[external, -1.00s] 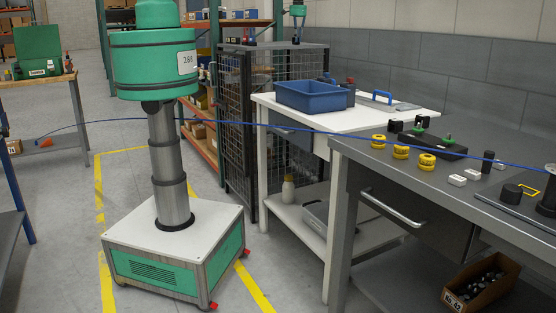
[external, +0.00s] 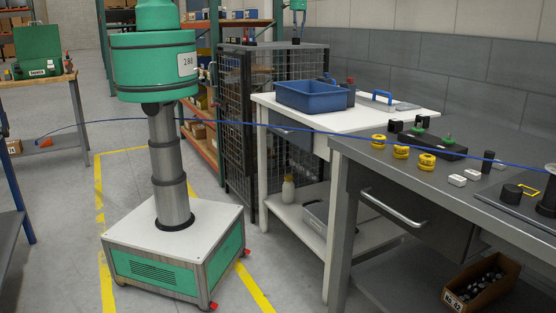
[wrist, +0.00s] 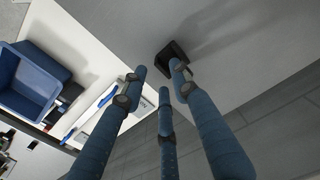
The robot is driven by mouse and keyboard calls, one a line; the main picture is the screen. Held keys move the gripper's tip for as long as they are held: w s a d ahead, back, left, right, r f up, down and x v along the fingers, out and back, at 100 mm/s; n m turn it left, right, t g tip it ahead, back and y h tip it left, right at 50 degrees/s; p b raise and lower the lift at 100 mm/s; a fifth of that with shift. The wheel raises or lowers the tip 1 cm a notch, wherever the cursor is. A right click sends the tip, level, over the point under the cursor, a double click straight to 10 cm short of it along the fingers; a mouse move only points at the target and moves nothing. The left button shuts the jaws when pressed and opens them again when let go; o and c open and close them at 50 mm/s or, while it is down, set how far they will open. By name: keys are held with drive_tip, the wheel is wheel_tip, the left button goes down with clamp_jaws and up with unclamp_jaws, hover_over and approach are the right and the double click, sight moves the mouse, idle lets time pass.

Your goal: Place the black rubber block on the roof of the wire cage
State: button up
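The wire cage (external: 285,105) is a dark mesh enclosure behind the white table, with a flat grey roof (external: 275,46). The roof fills much of the wrist view (wrist: 115,25). The small black rubber block (external: 296,40) stands on the roof near its far side; in the wrist view the block (wrist: 172,54) is just beyond my fingertips. My gripper (external: 297,8) is above the block in the external view, with a gap between them. In the wrist view its blue fingers (wrist: 162,80) are spread apart and hold nothing.
A blue bin (external: 310,97) stands on the white table (external: 385,121) beside the cage; the bin also shows in the wrist view (wrist: 28,85). A grey workbench (external: 390,160) at the right carries yellow and black parts. A blue cable (external: 300,131) crosses the foreground.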

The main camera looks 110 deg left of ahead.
wheel_tip(320, 180, up, 9)
drive_tip(key=b, duration=0.1)
drive_tip(key=shift+f, duration=0.15)
idle(0.7)
idle(0.4)
